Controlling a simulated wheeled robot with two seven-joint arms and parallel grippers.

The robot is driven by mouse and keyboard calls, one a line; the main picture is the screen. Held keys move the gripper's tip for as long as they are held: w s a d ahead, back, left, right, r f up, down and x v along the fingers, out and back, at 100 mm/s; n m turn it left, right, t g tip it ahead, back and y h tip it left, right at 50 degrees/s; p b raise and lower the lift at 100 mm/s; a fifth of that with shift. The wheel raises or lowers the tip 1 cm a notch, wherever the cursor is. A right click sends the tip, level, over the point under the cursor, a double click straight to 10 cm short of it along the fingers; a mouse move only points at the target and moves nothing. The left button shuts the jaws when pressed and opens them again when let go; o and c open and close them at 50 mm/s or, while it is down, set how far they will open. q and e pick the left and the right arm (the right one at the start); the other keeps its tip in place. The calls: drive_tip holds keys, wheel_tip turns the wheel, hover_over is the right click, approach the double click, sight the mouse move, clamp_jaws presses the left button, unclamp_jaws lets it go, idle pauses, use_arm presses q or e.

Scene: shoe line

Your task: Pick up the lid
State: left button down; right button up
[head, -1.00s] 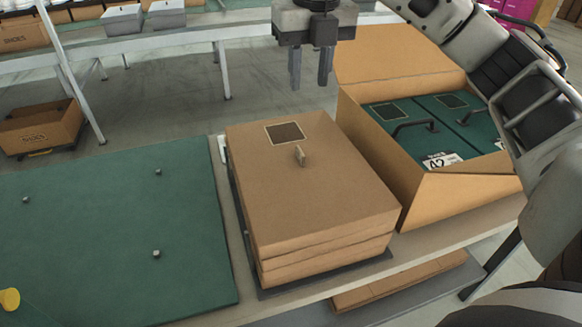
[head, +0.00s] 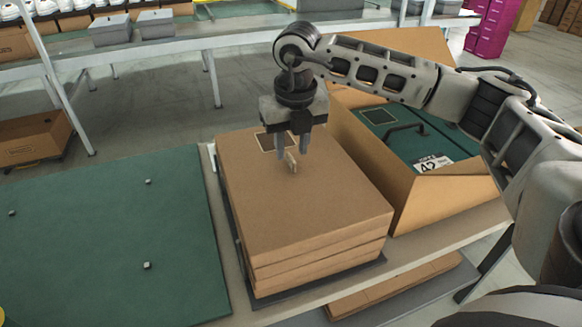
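A stack of flat brown cardboard lids (head: 300,215) lies on a dark tray (head: 235,238) at the middle of the table. My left gripper is not in view.
An open carton (head: 425,205) with green boxes (head: 385,118) inside stands right of the stack, partly behind my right arm. A green mat (head: 90,240) with small pegs lies on the left. A shelf with grey boxes (head: 155,23) stands behind.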

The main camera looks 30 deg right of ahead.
wheel_tip(320, 180, down, 2)
drive_tip(key=shift+w+f, duration=0.1)
drive_tip(key=shift+w, duration=0.05)
clamp_jaws()
drive_tip(key=shift+r, duration=0.6)
drive_tip(key=w+a+r, duration=0.8)
drive_tip(key=w+r, duration=0.3)
drive_tip(key=r, duration=0.1)
drive_tip(key=shift+w, duration=0.3)
